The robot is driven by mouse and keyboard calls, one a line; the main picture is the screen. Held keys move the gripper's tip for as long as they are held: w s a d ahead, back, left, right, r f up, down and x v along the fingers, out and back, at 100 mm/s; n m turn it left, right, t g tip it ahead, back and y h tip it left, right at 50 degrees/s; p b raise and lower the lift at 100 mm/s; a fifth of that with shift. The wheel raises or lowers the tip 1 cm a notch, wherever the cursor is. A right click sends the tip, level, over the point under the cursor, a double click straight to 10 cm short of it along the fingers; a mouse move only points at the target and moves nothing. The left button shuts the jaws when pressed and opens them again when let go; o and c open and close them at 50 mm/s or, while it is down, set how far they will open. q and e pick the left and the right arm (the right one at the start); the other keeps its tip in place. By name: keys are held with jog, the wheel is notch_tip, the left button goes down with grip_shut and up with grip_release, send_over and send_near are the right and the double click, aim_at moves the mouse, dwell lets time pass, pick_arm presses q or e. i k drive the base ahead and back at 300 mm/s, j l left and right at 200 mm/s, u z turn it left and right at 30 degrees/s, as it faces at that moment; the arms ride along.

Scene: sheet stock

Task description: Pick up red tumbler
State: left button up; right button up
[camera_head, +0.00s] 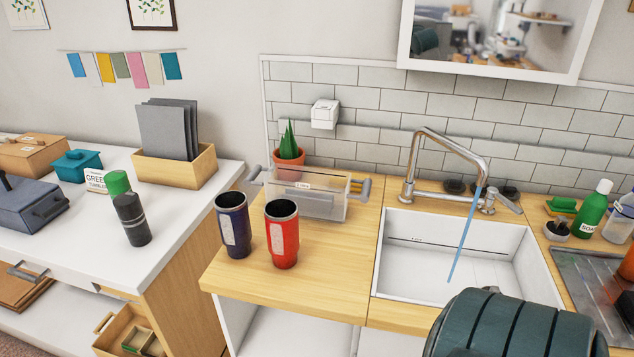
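The red tumbler (282,234) stands upright on the wooden counter (320,284), left of the sink. It has a dark rim and a pale label on its side. A dark blue tumbler (234,225) of similar shape stands upright just to its left, with a small gap between them. Neither of my grippers shows in the head view. Nothing is seen touching the red tumbler.
A clear lidded container (312,196) with grey handles stands close behind the red tumbler, near a potted plant (289,154). The sink (470,262), under a running tap (440,160), lies right. The counter in front of the tumblers is clear.

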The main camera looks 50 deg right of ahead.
aim_at(280, 215)
jog(key=i+j+z, duration=0.15)
jog(key=z, duration=0.25)
jog(key=i+j+z, duration=0.15)
jog(key=j+z, duration=0.25)
jog(key=i+j+z, duration=0.1)
jog(key=z, duration=0.3)
jog(key=j+z, duration=0.95)
jog(key=j, duration=0.25)
jog(key=i, duration=0.05)
